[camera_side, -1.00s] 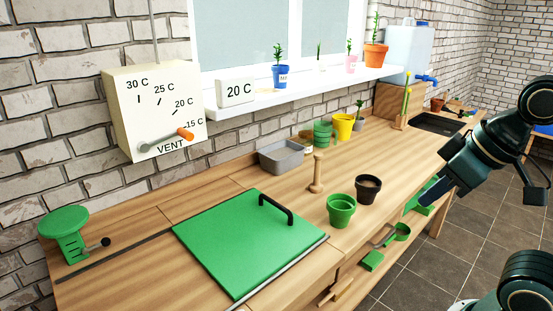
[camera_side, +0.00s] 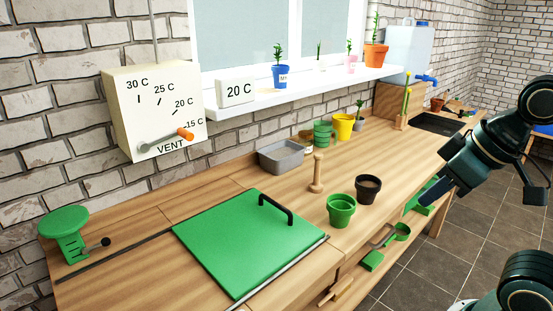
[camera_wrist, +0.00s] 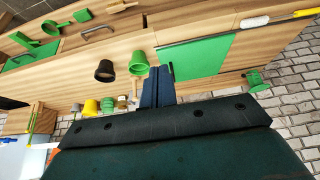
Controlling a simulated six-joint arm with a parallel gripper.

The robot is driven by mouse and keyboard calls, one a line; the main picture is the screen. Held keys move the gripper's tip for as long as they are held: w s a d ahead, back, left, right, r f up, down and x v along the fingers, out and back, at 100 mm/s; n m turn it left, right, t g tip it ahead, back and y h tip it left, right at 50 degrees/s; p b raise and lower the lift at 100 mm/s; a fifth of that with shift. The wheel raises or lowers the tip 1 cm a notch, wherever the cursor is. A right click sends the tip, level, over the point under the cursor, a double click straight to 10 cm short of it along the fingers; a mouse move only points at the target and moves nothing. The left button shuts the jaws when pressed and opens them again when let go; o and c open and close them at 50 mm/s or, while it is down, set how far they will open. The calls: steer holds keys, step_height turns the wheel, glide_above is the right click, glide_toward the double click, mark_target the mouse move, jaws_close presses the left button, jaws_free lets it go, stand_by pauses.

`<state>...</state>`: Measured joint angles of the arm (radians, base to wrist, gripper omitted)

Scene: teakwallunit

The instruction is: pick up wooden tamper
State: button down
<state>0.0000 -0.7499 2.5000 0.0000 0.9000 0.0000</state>
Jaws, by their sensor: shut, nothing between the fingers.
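The wooden tamper (camera_side: 317,174) stands upright on the wooden bench, behind the green pot (camera_side: 341,210) and left of the dark pot (camera_side: 368,188). In the wrist view, a small pale upright piece (camera_wrist: 134,88) just left of my fingers looks like the tamper. My gripper (camera_side: 430,193) is right of the pots, near the bench's front edge and well apart from the tamper. Its two fingers (camera_wrist: 157,86) are together and empty in the wrist view.
A grey tray (camera_side: 285,156) lies behind the tamper. Green pots (camera_side: 322,133) and a yellow pot (camera_side: 343,126) stand farther back. A green lid with a black handle (camera_side: 245,240) covers the bench at left. Green tools (camera_side: 397,232) are at the front edge.

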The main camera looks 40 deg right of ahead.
steer(key=c, duration=1.1)
jaws_free()
steer(key=shift+w, duration=0.15)
steer(key=w+d+f+m+h, duration=0.1)
steer(key=w+d+m+h, duration=0.2)
steer(key=w, duration=0.5)
steer(key=w+d+f+m+h, duration=0.15)
steer(key=w+d+m, duration=0.25)
steer(key=w, duration=0.4)
steer(key=m+t+h, duration=0.2)
steer(key=m+h, duration=0.2)
steer(key=h, duration=0.3)
glide_toward(319, 154)
steer(key=shift+y+v, duration=0.25)
steer(key=shift+v, duration=1.6)
steer(key=shift+d+r, duration=0.1)
steer(key=shift+d, duration=0.15)
steer(key=shift+x, duration=4.15)
